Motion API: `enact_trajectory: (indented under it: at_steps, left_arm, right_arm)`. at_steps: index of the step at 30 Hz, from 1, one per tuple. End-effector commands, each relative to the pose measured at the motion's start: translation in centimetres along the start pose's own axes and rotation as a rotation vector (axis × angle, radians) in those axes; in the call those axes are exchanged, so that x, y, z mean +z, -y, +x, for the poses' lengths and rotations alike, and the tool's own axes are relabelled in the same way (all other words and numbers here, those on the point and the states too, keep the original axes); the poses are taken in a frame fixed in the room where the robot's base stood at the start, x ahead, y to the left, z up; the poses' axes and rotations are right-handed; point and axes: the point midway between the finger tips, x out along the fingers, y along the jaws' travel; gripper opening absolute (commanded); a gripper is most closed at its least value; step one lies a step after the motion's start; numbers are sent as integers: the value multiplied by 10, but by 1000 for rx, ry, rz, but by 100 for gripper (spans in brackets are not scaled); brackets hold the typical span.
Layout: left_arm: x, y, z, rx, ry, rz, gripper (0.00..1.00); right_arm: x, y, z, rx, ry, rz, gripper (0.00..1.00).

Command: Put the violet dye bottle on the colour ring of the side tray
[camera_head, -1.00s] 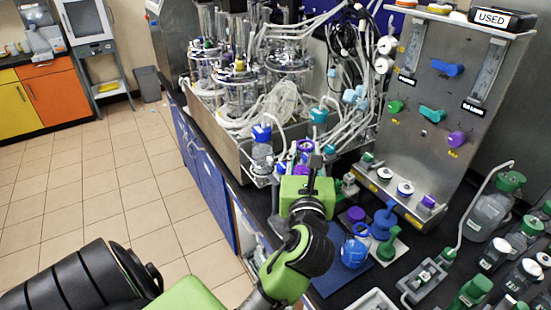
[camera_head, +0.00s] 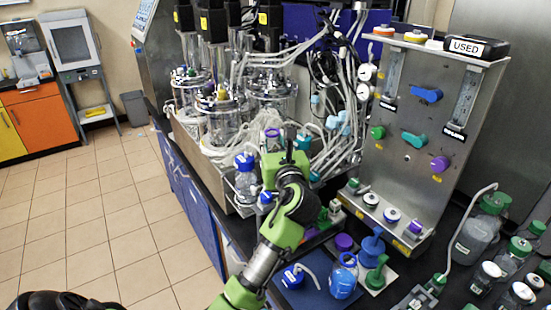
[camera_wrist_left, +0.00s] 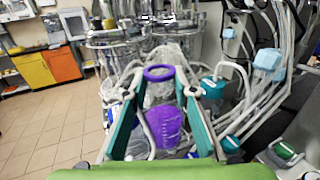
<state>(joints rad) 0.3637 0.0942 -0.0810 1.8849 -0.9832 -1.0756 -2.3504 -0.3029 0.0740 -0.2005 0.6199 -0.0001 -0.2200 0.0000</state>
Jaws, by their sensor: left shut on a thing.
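The violet dye bottle has a violet ring-shaped top and violet contents; in the left wrist view (camera_wrist_left: 165,122) it stands between the two fingers. My left gripper (camera_wrist_left: 158,92) is shut on it. In the head view the bottle's violet top (camera_head: 272,132) shows just beyond my left gripper (camera_head: 280,148), which is raised near the vessels. A steel side tray (camera_head: 243,209) lies below and left of the gripper, with a blue-capped bottle (camera_head: 245,178) on it. My arm hides part of the tray, and I cannot make out its colour ring. My right gripper is out of view.
Glass bioreactor vessels (camera_head: 224,118) and many pale tubes crowd the space behind the gripper. A steel valve panel (camera_head: 400,150) stands right. A blue mat (camera_head: 312,297) with blue-capped bottles lies nearer, with green-capped bottles at far right. Floor is clear at left.

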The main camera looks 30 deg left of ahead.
Motion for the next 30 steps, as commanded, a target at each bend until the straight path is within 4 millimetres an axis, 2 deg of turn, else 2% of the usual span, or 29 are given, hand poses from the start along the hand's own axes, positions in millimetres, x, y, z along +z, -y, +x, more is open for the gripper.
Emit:
enact_trajectory:
  at_steps: [2, 6, 12, 17, 24, 30]
  left_arm:
    - [-5, 5, 17, 2, 1, 2, 0]
    - [-34, 12, 38, 1, 0, 4, 0]
    - [-55, 18, 56, 1, 4, 0, 0]
    - [-64, 20, 62, 0, 3, 0, 0]
    - [-94, 21, 63, -1, 1, 1, 0]
    - [-96, 22, 63, -1, 4, -1, 0]
  right_arm:
    - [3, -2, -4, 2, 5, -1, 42]
    - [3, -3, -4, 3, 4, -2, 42]
    - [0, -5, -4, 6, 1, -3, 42]
    - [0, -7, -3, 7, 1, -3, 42]
    - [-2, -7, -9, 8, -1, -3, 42]
    - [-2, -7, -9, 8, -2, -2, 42]
